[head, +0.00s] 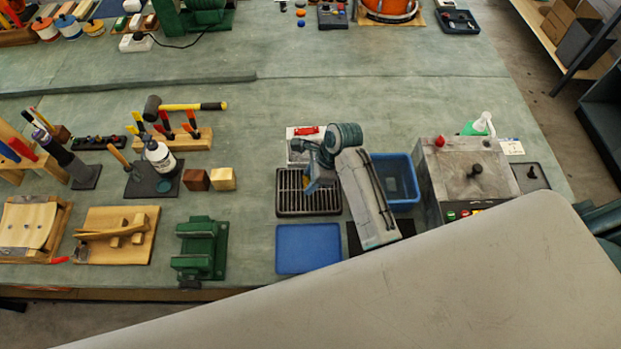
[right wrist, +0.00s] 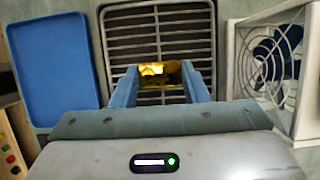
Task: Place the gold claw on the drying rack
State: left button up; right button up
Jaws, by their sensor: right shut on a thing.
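The drying rack is a dark slatted grille (head: 292,206) on the bench, left of the blue bin. Its slats also fill the top middle of the right wrist view (right wrist: 178,28). My right gripper (head: 313,186) is over the rack. In the right wrist view its blue fingers (right wrist: 161,72) are shut on the gold claw (right wrist: 152,69), a small shiny yellow piece. The claw lies against the slats in that picture; I cannot tell whether it touches them. My left gripper is not in view.
A blue tray (head: 307,249) lies in front of the rack. A blue bin (head: 403,189) is to its right. A white fan box (right wrist: 246,80) stands close by the rack. A green vise (head: 203,248) is to the left, with free bench between.

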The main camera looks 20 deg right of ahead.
jog(key=shift+f, duration=0.45)
jog(key=shift+s+f, duration=0.1)
jog(key=shift+f, duration=0.3)
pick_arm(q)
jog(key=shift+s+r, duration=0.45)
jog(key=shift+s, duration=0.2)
pick_arm(e)
jog(key=shift+f, duration=0.15)
jog(key=o, duration=1)
jog(key=shift+c, duration=0.2)
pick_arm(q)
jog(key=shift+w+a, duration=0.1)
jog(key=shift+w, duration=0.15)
